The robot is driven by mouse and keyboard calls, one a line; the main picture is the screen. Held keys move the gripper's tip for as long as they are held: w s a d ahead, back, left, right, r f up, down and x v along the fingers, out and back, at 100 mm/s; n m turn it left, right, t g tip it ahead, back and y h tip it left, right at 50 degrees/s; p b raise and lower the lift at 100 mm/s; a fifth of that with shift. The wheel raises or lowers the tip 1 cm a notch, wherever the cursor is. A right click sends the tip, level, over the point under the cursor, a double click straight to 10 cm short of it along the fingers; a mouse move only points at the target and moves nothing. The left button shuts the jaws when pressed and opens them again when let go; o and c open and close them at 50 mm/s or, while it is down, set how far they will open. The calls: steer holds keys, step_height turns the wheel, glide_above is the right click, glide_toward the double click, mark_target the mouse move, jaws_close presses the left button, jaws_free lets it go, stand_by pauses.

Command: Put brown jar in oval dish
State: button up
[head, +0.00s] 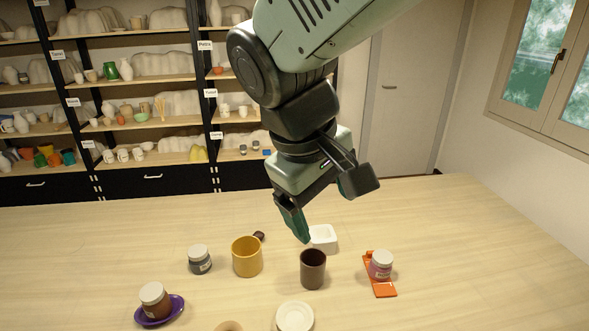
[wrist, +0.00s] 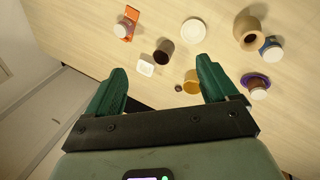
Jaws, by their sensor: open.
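The brown jar (head: 156,301), with a white lid, sits in the purple oval dish (head: 178,303) at the front left of the table in the head view. It looks roughly upright. In the wrist view the jar (wrist: 258,94) and dish (wrist: 247,78) show at the right, outside the right finger. My gripper (head: 328,214) is open and empty. It hangs above the back middle of the table, well to the right of the jar and apart from it. Its two green fingers also show in the wrist view (wrist: 162,68), with nothing held between them.
A dark blue jar (head: 200,261) and yellow mug (head: 247,258) stand between dish and gripper. A dark cup (head: 313,270), white dish (head: 323,238), white plate (head: 295,318) and pink jar (head: 381,267) on an orange holder (head: 385,290) are nearby. The table's right side is clear.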

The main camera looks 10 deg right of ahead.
steer(key=s+d+r+m+t+y, duration=0.1)
steer(key=s+r+m+t+y, duration=0.2)
steer(key=s, duration=0.5)
steer(key=shift+s+d+r+m, duration=0.15)
steer(key=shift+d+r+m, duration=0.35)
steer(key=shift+m, duration=0.9)
